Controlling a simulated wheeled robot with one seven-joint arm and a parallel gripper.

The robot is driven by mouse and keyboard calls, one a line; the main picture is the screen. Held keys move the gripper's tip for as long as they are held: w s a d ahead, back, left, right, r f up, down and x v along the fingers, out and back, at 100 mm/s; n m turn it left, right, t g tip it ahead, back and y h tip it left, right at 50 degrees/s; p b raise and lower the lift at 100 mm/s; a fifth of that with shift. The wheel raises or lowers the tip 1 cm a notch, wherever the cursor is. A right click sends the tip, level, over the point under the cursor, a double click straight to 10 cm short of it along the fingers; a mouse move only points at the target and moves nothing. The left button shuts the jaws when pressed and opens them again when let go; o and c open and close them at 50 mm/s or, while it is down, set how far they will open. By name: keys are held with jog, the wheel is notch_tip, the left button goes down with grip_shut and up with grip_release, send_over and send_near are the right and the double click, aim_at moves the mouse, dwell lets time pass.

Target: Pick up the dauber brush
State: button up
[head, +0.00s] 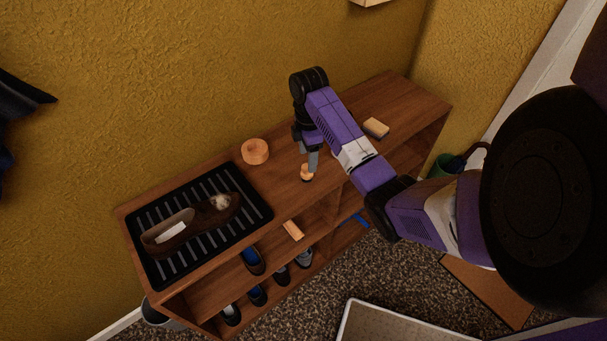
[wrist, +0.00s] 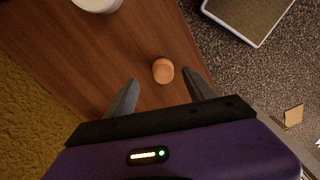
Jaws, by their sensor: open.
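A small round wooden-topped object, apparently the dauber brush (head: 307,173), stands near the front edge of the brown shelf unit's top (head: 330,190). It also shows in the wrist view (wrist: 163,71) as a light-brown disc seen from above. My gripper (head: 311,160) points down just above it. In the wrist view my gripper (wrist: 161,80) is open, with one finger on either side of the disc and nothing held. Whether the fingers have reached its height is unclear. Its lower part and bristles are hidden.
A round tin (head: 255,151) stands left of my gripper. A black ribbed tray (head: 259,203) with a brown shoe (head: 190,228) lies further left. A block-like brush (head: 376,128) lies to the right. A yellow wall (head: 200,80) rises behind. Shoes fill lower shelves.

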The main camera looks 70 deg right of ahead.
aim_at(307, 172)
jog(key=f, duration=0.2)
jog(key=f+p, duration=0.1)
jog(key=f, duration=0.3)
jog(key=shift+s+a+f, duration=0.1)
jog(key=shift+a+f, duration=0.2)
jog(key=shift+f, duration=0.1)
jog(key=shift+c, duration=0.2)
grip_shut()
